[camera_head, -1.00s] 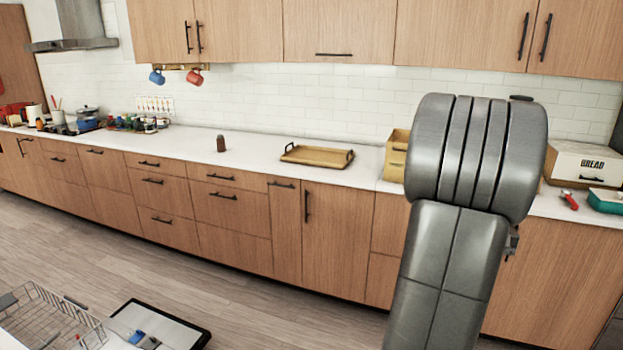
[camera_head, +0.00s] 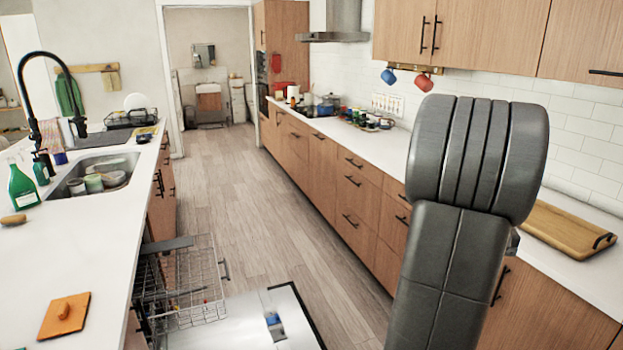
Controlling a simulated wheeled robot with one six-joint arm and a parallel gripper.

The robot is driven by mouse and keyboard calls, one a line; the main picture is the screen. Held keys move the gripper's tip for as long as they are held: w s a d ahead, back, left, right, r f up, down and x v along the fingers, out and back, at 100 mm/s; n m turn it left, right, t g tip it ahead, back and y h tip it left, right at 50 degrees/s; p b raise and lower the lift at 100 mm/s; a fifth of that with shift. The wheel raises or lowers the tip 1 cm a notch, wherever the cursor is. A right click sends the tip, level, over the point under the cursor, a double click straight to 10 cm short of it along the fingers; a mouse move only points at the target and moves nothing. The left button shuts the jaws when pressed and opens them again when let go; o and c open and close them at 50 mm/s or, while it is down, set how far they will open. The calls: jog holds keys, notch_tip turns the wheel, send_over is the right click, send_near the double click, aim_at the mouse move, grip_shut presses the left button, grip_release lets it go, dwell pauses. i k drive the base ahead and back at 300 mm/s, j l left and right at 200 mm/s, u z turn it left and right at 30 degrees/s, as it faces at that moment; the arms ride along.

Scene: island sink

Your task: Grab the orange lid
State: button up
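The orange lid (camera_head: 65,315) is a flat, square piece with a raised handle on top. It lies on the white island counter (camera_head: 75,250) at the lower left of the head view, near the counter's right edge. My grey arm fills the right middle of the view, well to the right of the lid. My gripper cannot be made out; the arm hides whatever is behind it. Nothing covers the lid.
The island sink (camera_head: 100,175) holds several dishes, with a green bottle (camera_head: 22,186) beside it. An open dishwasher rack (camera_head: 190,285) and door (camera_head: 285,310) extend into the aisle beside the island. The wooden floor (camera_head: 235,180) farther along is clear.

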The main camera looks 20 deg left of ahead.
aim_at(64, 315)
jog(key=i+u, duration=0.15)
jog(key=u, duration=0.35)
jog(key=i+u, duration=0.15)
jog(key=u, duration=0.3)
jog(key=i+u, duration=0.1)
jog(key=u, duration=0.4)
jog(key=i+l+u, duration=0.1)
jog(key=u, duration=0.35)
jog(key=i+l+u, duration=0.1)
jog(key=u, duration=0.4)
jog(key=i+l+u, duration=0.2)
jog(key=u, duration=0.25)
jog(key=i+l+u, duration=0.2)
jog(key=u, duration=0.3)
jog(key=l+u, duration=0.3)
jog(key=u, duration=0.15)
jog(key=i+l+u, duration=0.25)
jog(key=l+u, duration=0.25)
jog(key=l, duration=0.1)
